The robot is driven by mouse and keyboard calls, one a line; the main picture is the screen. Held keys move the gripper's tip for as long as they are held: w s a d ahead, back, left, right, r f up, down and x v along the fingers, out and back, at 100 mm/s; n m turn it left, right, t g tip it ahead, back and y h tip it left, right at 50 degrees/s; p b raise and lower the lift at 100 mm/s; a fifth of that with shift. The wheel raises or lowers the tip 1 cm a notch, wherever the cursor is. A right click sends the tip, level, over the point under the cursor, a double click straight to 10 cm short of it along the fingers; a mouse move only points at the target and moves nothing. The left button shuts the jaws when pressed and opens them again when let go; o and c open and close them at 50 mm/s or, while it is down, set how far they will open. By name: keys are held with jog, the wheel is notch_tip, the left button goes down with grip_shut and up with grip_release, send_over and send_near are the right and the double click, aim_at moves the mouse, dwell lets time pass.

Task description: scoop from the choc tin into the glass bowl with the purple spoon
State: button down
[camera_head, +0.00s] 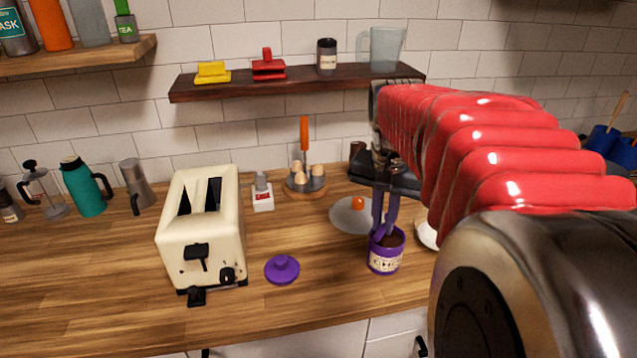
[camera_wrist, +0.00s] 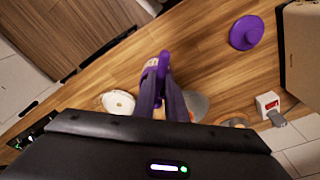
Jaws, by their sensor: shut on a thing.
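The choc tin (camera_head: 384,262) is a purple pot with a pale label, open at the top, with brown powder inside. It stands upright near the counter's front edge. My gripper (camera_head: 384,229) points down directly over its mouth, shut on the purple spoon (camera_wrist: 164,62). In the head view the spoon's lower end is at or inside the tin's mouth; its depth cannot be told. In the wrist view the fingers and spoon largely cover the tin. A grey round piece with an orange knob (camera_head: 350,216) lies behind the tin; I cannot tell if it is the glass bowl.
A purple lid (camera_head: 282,269) lies left of the tin, beside a cream toaster (camera_head: 201,230). An egg holder (camera_head: 305,184) stands behind. A white round dish (camera_wrist: 118,102) is right of the tin, partly hidden by my arm in the head view. A dark shelf (camera_head: 290,82) hangs above.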

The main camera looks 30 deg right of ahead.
jog(key=shift+w+d+f, duration=0.1)
jog(key=shift+f, duration=0.05)
jog(key=shift+w+d+f+g+y, duration=0.25)
jog(key=shift+d+f+g+y, duration=0.2)
jog(key=shift+f+y, duration=0.2)
jog(key=shift+w+d+f+g+y, duration=0.25)
jog(key=shift+d+f+g+y, duration=0.15)
jog(key=shift+f+y, duration=0.2)
jog(key=shift+w+d+f, duration=0.15)
jog(key=shift+f, duration=1.05)
jog(key=shift+r, duration=0.1)
